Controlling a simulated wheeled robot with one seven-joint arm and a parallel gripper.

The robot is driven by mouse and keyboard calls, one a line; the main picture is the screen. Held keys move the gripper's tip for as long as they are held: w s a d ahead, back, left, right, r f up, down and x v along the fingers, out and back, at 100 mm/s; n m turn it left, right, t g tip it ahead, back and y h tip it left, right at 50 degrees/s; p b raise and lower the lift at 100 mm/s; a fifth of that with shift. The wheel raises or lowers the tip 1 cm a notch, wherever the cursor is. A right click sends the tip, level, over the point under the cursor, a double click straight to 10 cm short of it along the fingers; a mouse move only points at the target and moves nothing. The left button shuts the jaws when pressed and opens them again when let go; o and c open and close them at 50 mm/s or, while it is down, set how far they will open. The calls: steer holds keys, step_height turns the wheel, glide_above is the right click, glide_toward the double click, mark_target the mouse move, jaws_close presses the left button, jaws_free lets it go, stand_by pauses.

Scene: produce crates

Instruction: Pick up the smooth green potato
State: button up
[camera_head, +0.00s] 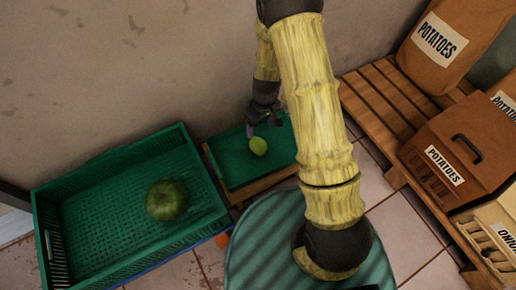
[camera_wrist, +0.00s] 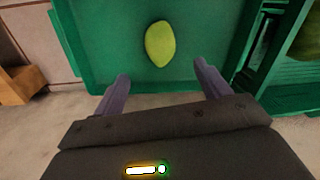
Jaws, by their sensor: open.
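The smooth green potato (camera_head: 258,146) is a small yellow-green oval lying on a green surface (camera_head: 234,168) in the middle of the head view. In the wrist view the potato (camera_wrist: 160,43) lies on the same green surface (camera_wrist: 102,60), beyond the fingertips and roughly centred between them. My gripper (camera_wrist: 160,82) is open, with its two purple-grey fingers apart and nothing between them. In the head view my gripper (camera_head: 264,118) is just above and behind the potato, partly dark against the wall. I cannot tell its exact height.
A green crate (camera_head: 100,172) stands at the left with a larger dark green round item (camera_head: 167,200) in it. A wooden pallet (camera_head: 378,100) at the right bears sacks (camera_head: 440,50) and a brown potato box (camera_head: 455,150). A plain wall (camera_head: 130,60) stands behind.

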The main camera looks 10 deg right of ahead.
mark_target(258, 143)
steer(key=f+b, duration=0.1)
steer(key=f, duration=0.1)
steer(key=f+b, duration=0.1)
steer(key=f, duration=0.1)
steer(key=f+b, duration=0.1)
steer(key=f, duration=0.1)
steer(key=shift+s+a+f, duration=0.15)
steer(key=shift+a+f, duration=0.1)
steer(key=f+b, duration=0.4)
steer(key=f, duration=0.1)
steer(key=shift+s+a+f, duration=0.1)
steer(key=shift+s+a, duration=0.05)
steer(key=shift+a, duration=0.15)
steer(key=shift+c, duration=0.4)
steer(key=c, duration=1.1)
